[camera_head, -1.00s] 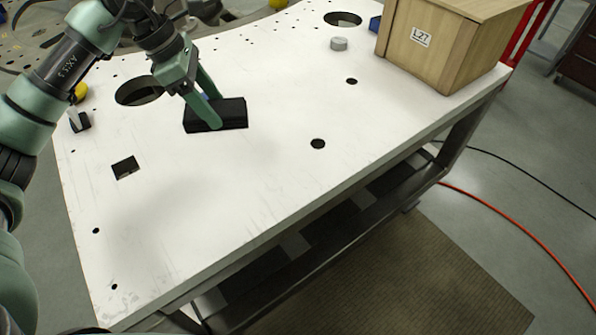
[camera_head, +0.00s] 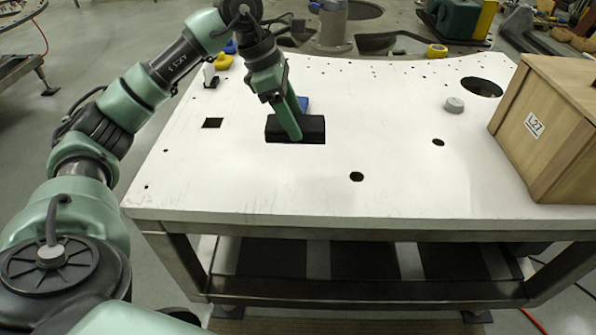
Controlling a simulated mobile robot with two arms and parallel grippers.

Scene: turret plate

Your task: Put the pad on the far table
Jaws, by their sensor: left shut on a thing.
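The pad appears to be the black block (camera_head: 314,130) on the white tabletop (camera_head: 300,185). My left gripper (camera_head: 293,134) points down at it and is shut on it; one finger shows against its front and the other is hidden. I cannot tell whether the block touches the tabletop or hangs just above it. Part of another table (camera_head: 18,40) shows at the far upper left; I cannot tell if it is the far table. My right gripper is not in view.
A wooden box (camera_head: 548,128) labelled L27 stands on the right. A grey cylinder (camera_head: 454,105) sits left of it. A blue thing (camera_head: 302,103) is behind the block, partly hidden. A yellow thing (camera_head: 223,62) lies at the back left. The tabletop's front middle is clear, apart from holes.

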